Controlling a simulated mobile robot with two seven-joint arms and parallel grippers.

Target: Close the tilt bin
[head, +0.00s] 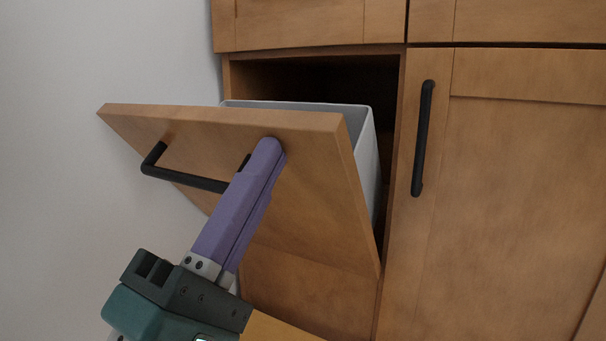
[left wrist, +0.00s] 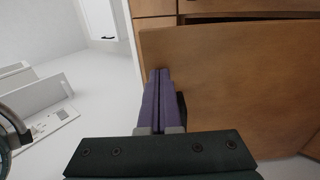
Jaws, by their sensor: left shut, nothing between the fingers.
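The tilt bin's wooden front (head: 310,190) is tilted open, its top edge leaning out from the cabinet. A black bar handle (head: 185,178) is on its face. A light grey bin (head: 362,135) shows behind the front, inside the dark opening. My left gripper (head: 270,150) is shut and empty. Its purple fingers lie in front of the tilted front, with the tips near its upper edge, right of the handle. In the left wrist view the fingertips (left wrist: 158,75) are at the wooden front (left wrist: 235,85); I cannot tell whether they touch it. My right gripper is not in view.
A cabinet door (head: 520,190) with a vertical black handle (head: 423,138) is right of the bin. Drawer fronts (head: 300,22) are above. A bare pale wall (head: 80,60) stands at the left. The left wrist view shows open floor (left wrist: 105,90).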

